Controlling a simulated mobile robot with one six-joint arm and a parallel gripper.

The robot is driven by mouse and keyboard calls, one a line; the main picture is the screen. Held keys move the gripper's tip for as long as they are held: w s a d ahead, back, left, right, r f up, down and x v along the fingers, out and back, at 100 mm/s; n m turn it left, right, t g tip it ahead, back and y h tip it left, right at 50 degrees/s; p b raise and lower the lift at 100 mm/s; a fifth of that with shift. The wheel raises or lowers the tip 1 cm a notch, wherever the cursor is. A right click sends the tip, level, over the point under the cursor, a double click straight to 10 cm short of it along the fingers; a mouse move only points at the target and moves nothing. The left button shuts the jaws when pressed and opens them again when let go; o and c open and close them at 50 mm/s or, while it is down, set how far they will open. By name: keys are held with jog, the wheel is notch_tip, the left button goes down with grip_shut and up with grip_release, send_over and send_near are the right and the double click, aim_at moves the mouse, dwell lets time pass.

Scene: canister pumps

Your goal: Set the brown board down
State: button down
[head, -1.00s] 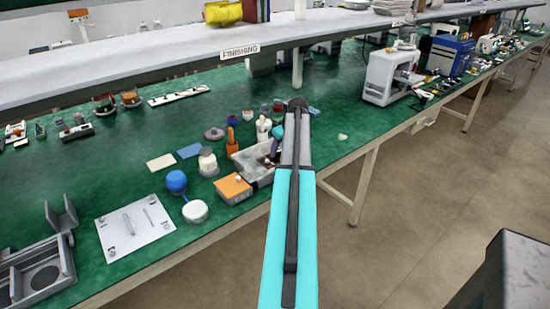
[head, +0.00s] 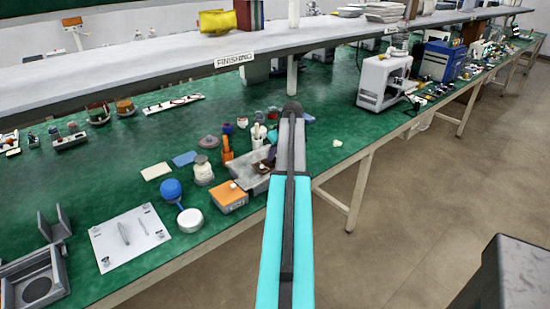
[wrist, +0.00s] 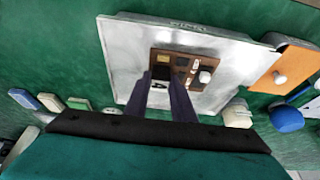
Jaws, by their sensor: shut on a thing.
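The brown board (wrist: 175,72) shows in the wrist view, with dark and pale parts and a white knob on it. My gripper (wrist: 172,84) is shut on the board's near edge. The board is over the grey, shallow tray (wrist: 128,62), inside its outline. I cannot tell whether it touches the tray floor. In the head view the tray (head: 241,166) stands near the table's front edge, and a dark brown patch shows inside it.
An orange-topped box (head: 229,196) stands right beside the tray at its near left. A cream-coloured jar (head: 203,172), a blue ball (head: 171,189) and an orange holder (head: 227,151) are close by. The green table (head: 330,120) is mostly clear right of the tray.

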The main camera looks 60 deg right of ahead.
notch_tip(320, 180, up, 2)
jog(key=shift+r+b, duration=0.1)
jog(key=shift+b, duration=0.2)
jog(key=shift+s+a+r, duration=0.15)
jog(key=shift+a, duration=0.05)
jog(key=s+a+r+b, duration=0.1)
jog(key=s+a+b, duration=0.2)
jog(key=s+a, duration=0.5)
jog(key=a, duration=0.5)
jog(key=shift+s+r, duration=0.25)
jog(key=shift+s, duration=0.15)
jog(key=shift+w, duration=0.1)
jog(key=w+a+r+n, duration=0.2)
jog(key=w+a+r, duration=0.1)
jog(key=w+a, duration=1.9)
jog(key=w+a+r, duration=0.1)
jog(key=w+a, duration=0.1)
jog(key=a, duration=1.5)
jog(key=w+a+r+n+y, duration=0.1)
jog(key=w+a, duration=0.1)
jog(key=a, duration=1.5)
jog(key=shift+w+r+n, duration=0.15)
jog(key=shift+r+n, duration=0.1)
jog(key=shift+n, duration=0.05)
